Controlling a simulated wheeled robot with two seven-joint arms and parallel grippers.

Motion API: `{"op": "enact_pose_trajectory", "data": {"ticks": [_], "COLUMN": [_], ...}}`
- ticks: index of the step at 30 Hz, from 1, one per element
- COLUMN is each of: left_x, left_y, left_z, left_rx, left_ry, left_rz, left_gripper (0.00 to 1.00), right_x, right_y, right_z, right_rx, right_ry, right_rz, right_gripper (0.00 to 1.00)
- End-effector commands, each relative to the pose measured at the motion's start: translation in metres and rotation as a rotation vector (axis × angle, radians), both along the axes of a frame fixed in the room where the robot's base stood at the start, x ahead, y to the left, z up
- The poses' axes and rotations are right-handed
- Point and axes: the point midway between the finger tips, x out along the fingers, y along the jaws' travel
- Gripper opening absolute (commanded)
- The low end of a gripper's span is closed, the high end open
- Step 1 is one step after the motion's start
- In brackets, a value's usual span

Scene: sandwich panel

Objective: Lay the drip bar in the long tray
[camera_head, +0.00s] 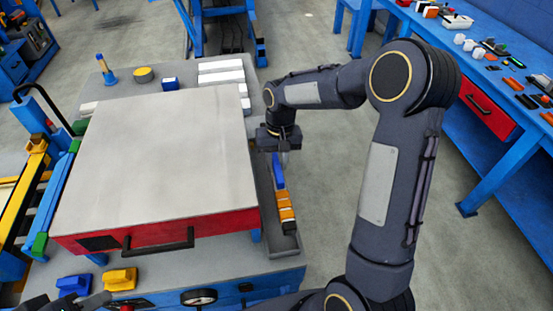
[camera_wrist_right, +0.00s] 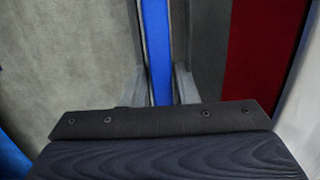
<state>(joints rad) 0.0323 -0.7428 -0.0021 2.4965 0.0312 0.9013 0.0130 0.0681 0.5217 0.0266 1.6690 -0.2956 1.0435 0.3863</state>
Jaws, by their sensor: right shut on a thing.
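The blue drip bar (camera_head: 278,172) is at the right side of the bench, over the far part of the long grey tray (camera_head: 291,243). In the right wrist view, the bar (camera_wrist_right: 156,42) runs lengthwise between the fingers of my right gripper (camera_wrist_right: 161,88), which is shut on it. My right gripper (camera_head: 283,153) points down beside the large box's right edge. I cannot tell whether the bar touches the tray floor. My left gripper (camera_head: 82,301) shows only partly at the bottom left, and its jaws are unclear.
A large box with a pale top (camera_head: 160,150) and red front fills the bench left of the tray. Orange and white blocks (camera_head: 285,208) lie in the tray's near part. Blue (camera_head: 75,285) and yellow (camera_head: 120,279) pieces sit at the front. Open floor lies to the right.

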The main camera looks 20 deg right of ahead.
Motion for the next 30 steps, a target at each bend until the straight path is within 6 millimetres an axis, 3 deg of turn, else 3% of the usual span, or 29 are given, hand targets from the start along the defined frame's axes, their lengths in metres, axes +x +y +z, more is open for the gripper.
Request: {"op": "enact_pose_trajectory", "data": {"ticks": [21,30], "left_x": [0.0,0.0], "left_y": [0.0,0.0], "left_z": [-0.046,-0.058], "left_rx": [0.0,0.0], "left_ry": [0.0,0.0], "left_rz": [0.0,0.0], "left_gripper": [0.36,0.36], "right_x": [0.0,0.0], "right_y": [0.0,0.0], "right_z": [-0.061,-0.077], "right_rx": [0.0,0.0], "right_ry": [-0.001,-0.001], "right_rz": [0.001,0.0], "right_gripper": [0.0,0.0]}}
